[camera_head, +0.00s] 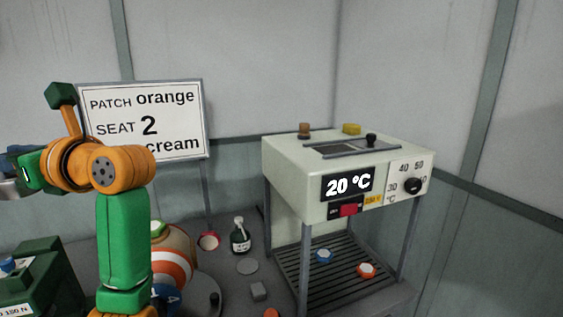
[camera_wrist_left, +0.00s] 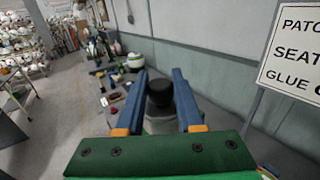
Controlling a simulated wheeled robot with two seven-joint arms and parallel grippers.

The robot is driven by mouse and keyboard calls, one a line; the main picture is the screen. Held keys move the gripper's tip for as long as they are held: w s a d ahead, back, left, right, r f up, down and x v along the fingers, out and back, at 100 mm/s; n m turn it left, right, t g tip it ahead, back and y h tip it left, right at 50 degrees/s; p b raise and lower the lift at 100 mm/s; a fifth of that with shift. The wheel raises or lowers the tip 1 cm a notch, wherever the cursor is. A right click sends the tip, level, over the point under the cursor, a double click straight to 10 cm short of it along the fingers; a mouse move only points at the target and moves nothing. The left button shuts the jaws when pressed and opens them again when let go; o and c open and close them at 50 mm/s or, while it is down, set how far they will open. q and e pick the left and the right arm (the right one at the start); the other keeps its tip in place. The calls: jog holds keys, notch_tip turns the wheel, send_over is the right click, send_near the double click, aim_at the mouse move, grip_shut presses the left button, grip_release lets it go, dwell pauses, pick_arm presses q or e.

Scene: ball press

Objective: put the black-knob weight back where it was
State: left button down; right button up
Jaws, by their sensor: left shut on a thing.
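My left gripper (camera_wrist_left: 160,80) is shut on the black knob (camera_wrist_left: 160,93) of a grey weight, in the left wrist view. The weight's grey body (camera_wrist_left: 160,126) shows below the knob, between the blue fingers. In the head view the left gripper is at the far left edge, partly cut off, with a grey rounded body (camera_head: 8,189), likely the weight, just under it. It hangs in the air. A green block (camera_head: 40,280) at the lower left carries a label ending in 150 N and a blue-knobbed piece (camera_head: 8,266). My right gripper is not in view.
A striped ball (camera_head: 173,262) stands behind my left arm. A sign (camera_head: 180,100) stands at the back.

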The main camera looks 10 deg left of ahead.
pick_arm(q)
jog(key=shift+s+a+r+n+g, duration=0.3)
jog(key=shift+s+r+g, duration=0.15)
jog(key=shift+s+r, duration=0.15)
jog(key=shift+s+a+r+n+g, duration=0.3)
jog(key=shift+s+r+g, duration=0.15)
jog(key=shift+s, duration=0.15)
jog(key=w+d+f+m+t+h, duration=0.1)
jog(key=w+d+f+m+t, duration=0.3)
jog(key=d+f, duration=0.35)
jog(key=w+d+f+m+t+h, duration=0.1)
jog(key=w+d+f+m+t, duration=0.2)
jog(key=d+f+t, duration=0.4)
jog(key=s+d+f+m+t+h, duration=0.3)
jog(key=s+d+f, duration=0.1)
jog(key=d+f, duration=0.3)
jog(key=s+d+f+m+t+h, duration=0.3)
jog(key=s+d+f+h, duration=0.1)
jog(key=d+f, duration=0.4)
notch_tip(320, 180, down, 2)
jog(key=shift+s+d+f, duration=0.1)
jog(key=shift+s+d, duration=0.15)
jog(key=shift+s, duration=0.3)
jog(key=shift+w+h, duration=0.1)
jog(key=shift+h, duration=0.2)
